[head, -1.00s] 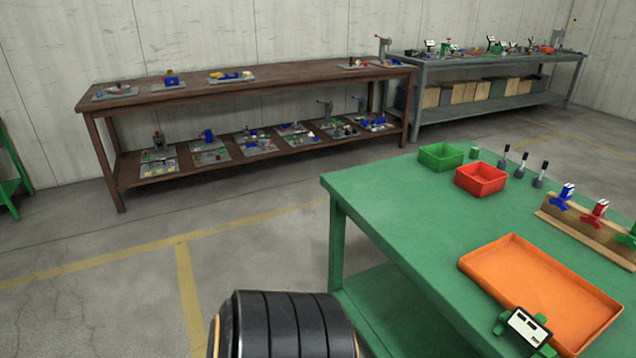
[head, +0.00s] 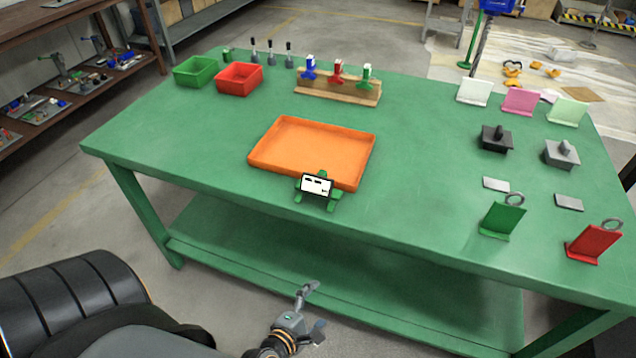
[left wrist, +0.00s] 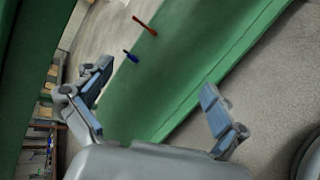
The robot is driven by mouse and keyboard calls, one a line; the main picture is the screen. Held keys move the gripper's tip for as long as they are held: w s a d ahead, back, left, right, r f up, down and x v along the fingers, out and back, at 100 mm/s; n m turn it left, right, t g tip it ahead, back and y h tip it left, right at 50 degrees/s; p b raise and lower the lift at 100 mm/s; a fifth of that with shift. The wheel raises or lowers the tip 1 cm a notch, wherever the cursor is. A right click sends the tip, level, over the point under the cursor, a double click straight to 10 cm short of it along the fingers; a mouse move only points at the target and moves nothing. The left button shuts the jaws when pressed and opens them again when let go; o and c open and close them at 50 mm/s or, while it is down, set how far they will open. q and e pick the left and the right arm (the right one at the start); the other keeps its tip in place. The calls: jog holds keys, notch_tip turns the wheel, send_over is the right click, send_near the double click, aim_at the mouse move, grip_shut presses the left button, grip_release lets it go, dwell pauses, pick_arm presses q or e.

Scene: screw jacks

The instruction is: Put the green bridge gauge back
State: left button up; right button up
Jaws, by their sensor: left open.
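A green-legged piece with a black-framed white face (head: 317,187) stands on the green table (head: 215,165) at the near edge of the orange tray (head: 268,147). Another green piece with a white top (head: 367,76) stands at the right end of the wooden rack (head: 337,91), beside a red one (head: 338,70) and a blue one (head: 309,68). I cannot tell for sure which green piece is the bridge gauge. My left gripper (head: 314,306) is open and empty, in front of the table's near edge and apart from it. Its spread fingers also show in the left wrist view (left wrist: 157,76). My right gripper is out of view.
A green bin (head: 194,72) and a red bin (head: 239,79) stand at the back left. The table's middle right is clear. A lower shelf (head: 340,265) runs underneath.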

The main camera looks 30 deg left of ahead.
pick_arm(q)
jog(key=w+a+r+n+t+y, duration=0.25)
jog(key=r+n, duration=0.55)
jog(key=r, duration=0.6)
jog(key=n+t+y+p, duration=0.1)
jog(key=n+t+y, duration=0.1)
jog(key=n, duration=0.5)
send_near(315, 187)
jog(key=shift+h, duration=0.25)
jog(key=p+x, duration=0.1)
jog(key=x, duration=0.1)
jog(key=p+x, duration=0.2)
jog(key=x, duration=0.1)
jog(key=shift+w+d+r, duration=0.2)
jog(key=shift+w, duration=0.15)
jog(key=p+x, duration=0.1)
jog(key=x, duration=0.4)
jog(key=shift+a+f+p, duration=0.15)
jog(key=shift+a+p, duration=0.2)
jog(key=shift+a, duration=0.1)
jog(key=shift+w+f, duration=0.1)
jog(key=shift+w, duration=0.35)
jog(key=shift+s, duration=0.1)
